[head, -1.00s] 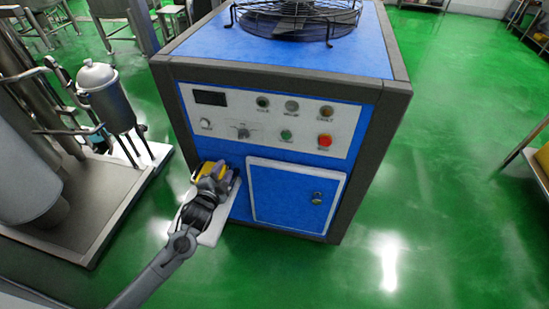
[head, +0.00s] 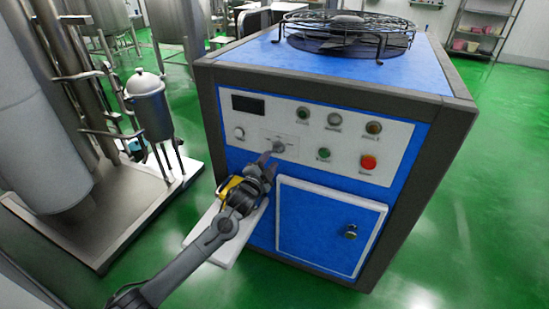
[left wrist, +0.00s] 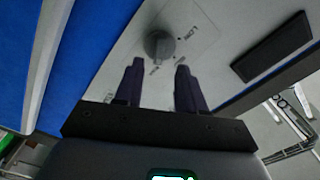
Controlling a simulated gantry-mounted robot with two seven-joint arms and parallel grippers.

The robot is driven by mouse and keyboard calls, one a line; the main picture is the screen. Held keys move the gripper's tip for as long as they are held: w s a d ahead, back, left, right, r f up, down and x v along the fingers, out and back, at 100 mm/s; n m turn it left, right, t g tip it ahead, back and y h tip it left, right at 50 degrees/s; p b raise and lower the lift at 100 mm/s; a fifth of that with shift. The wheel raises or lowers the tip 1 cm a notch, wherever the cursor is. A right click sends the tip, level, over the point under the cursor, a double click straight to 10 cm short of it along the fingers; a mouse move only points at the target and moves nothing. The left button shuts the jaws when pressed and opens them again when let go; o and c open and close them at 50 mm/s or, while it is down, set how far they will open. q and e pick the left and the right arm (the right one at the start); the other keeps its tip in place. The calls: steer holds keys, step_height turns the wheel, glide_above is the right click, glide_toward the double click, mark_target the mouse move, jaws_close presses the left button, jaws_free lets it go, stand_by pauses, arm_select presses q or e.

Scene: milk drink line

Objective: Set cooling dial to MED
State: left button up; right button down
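The cooling dial (head: 279,147) is a small grey knob on the white control panel of the blue machine. In the left wrist view the round dial (left wrist: 160,46) lies just beyond and between my fingertips, on a plate with small printing; LOW is readable at its upper right. The other marks and the dial's setting are too small to tell. My left gripper (head: 267,162) is just below the dial in the head view. In the left wrist view its two dark fingers (left wrist: 157,68) are apart with nothing between them, and do not appear to touch the dial. My right gripper is not in view.
The panel also has a dark display (head: 248,104), a red button (head: 368,162) and a green button (head: 324,155) near the dial. A blue door (head: 328,228) is below. A fan (head: 346,32) sits on top. Steel tanks (head: 150,105) stand at the left.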

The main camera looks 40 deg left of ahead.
mark_target(277, 151)
arm_select(q)
steer(key=shift+b+x, duration=0.6)
steer(key=shift+x, duration=1.85)
jaws_close()
